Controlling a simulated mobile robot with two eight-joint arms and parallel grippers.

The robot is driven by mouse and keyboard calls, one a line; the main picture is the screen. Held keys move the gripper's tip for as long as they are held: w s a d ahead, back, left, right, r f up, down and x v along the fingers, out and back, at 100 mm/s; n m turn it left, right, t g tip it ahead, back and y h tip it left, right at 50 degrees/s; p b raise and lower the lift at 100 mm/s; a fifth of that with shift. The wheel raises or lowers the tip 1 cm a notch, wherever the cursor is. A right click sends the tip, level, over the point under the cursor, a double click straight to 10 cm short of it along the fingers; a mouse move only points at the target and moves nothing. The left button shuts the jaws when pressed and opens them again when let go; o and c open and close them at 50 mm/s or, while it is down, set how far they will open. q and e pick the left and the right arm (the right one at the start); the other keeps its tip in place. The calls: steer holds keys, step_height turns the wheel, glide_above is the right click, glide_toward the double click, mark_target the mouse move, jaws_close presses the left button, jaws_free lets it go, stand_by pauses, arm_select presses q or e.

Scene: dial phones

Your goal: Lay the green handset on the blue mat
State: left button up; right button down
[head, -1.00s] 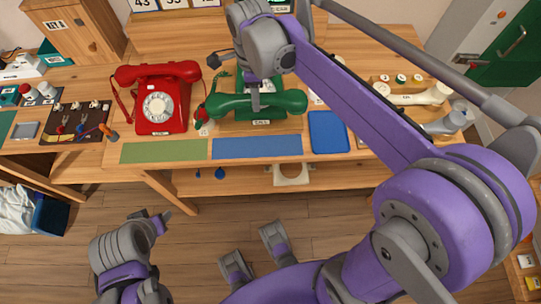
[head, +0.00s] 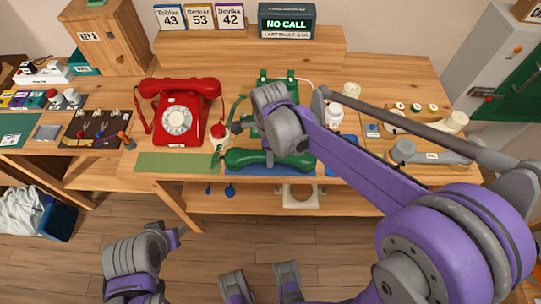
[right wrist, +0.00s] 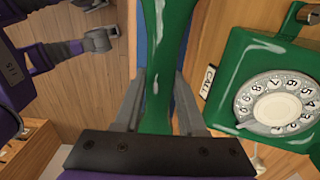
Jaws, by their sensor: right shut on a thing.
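The green handset (head: 255,160) lies level across the blue mat (head: 303,170), which shows only in slivers around it. My right gripper (head: 268,154) is shut on the middle of the handset. In the right wrist view the handset (right wrist: 165,60) runs between the fingers, with the blue mat (right wrist: 141,40) under it. I cannot tell whether the handset touches the mat. The green phone (right wrist: 270,90) stands behind, its cradle empty and partly hidden by my right arm in the head view. My left gripper (head: 172,234) hangs low in front of the table, away from the handset.
A red phone (head: 178,112) stands left of the green one. A green mat (head: 175,162) lies at the table's front edge, left of the handset. A white handset (head: 430,122) lies farther right.

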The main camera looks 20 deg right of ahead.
steer(key=shift+f, duration=0.5)
steer(key=shift+f, duration=0.1)
steer(key=c, duration=0.5)
jaws_free()
